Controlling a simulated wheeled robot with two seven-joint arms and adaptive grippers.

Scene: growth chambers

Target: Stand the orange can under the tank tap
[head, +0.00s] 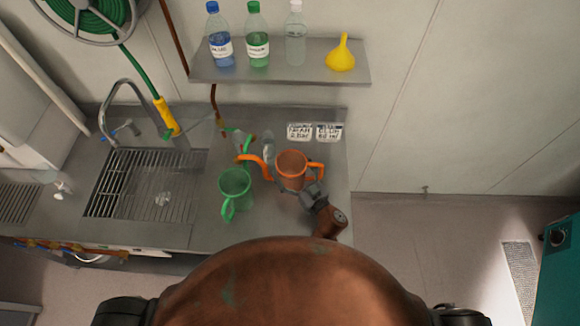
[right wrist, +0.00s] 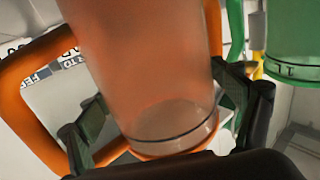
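The orange can (head: 292,168) is upright on the steel counter at the right of the sink, its spout to the left and its handle to the right. My right gripper (head: 308,190) reaches it from the front right. In the right wrist view, the orange can (right wrist: 150,70) fills the space between my two fingers (right wrist: 170,115), which appear pressed against its sides; the handle loops past the left finger. A curved tap (head: 122,90) stands over the sink, and a small white tap (head: 62,187) sits at the far left. I cannot tell which is the tank tap. My left gripper is out of view.
A green can (head: 235,183) stands just left of the orange one, and shows at the right wrist view's upper right (right wrist: 285,35). The gridded sink (head: 140,190) lies further left. A shelf (head: 280,72) holds bottles and a yellow funnel (head: 341,55). A yellow-ended hose (head: 166,117) hangs behind.

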